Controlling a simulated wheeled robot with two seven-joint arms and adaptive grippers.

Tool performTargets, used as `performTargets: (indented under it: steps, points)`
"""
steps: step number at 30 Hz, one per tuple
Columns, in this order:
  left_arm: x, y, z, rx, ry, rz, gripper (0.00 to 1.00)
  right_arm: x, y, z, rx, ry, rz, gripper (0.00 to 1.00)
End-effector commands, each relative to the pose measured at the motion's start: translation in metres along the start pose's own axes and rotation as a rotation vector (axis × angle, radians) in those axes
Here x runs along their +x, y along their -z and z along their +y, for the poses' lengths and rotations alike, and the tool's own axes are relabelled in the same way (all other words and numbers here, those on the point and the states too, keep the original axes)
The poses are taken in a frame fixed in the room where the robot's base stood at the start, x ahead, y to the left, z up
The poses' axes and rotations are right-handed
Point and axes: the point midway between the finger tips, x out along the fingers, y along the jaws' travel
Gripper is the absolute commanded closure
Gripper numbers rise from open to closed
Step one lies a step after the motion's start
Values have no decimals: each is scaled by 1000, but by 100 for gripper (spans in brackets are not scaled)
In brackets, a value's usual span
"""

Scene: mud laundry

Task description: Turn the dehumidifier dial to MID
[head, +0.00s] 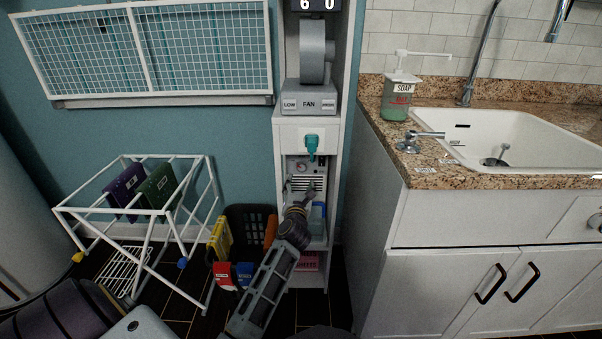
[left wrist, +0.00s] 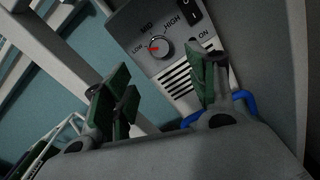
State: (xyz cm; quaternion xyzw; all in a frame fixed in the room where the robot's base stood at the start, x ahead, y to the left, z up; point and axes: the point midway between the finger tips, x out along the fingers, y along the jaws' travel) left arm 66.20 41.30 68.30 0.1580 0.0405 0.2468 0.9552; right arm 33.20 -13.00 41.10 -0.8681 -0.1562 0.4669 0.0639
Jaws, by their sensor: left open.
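The dehumidifier (head: 299,167) is a pale box with a slotted vent, standing in a compartment of the narrow white shelf. In the left wrist view its panel (left wrist: 185,30) shows a round dial (left wrist: 161,47) marked LOW, MID and HIGH. The dial's red pointer is toward LOW. A black switch (left wrist: 188,12) marked ON sits right of the dial. My left gripper (head: 306,190) is in front of the dehumidifier; in the left wrist view its green-padded fingers (left wrist: 163,82) are apart and empty, short of the dial. My right gripper is in neither view.
The shelf's side walls (head: 337,170) flank the dehumidifier closely. A teal-handled drawer (head: 312,143) and a FAN unit (head: 309,98) are above it. A dark basket (head: 248,219) and white drying rack (head: 150,213) stand left; the sink cabinet (head: 440,285) stands right.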

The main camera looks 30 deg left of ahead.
Motion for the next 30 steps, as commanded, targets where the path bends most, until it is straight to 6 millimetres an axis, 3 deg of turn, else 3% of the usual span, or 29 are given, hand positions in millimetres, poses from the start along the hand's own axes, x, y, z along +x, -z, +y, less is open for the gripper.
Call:
performTargets:
  steps: [30]
  points:
    - [86, 1, 0, 0, -1, 0, 42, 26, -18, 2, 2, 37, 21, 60]
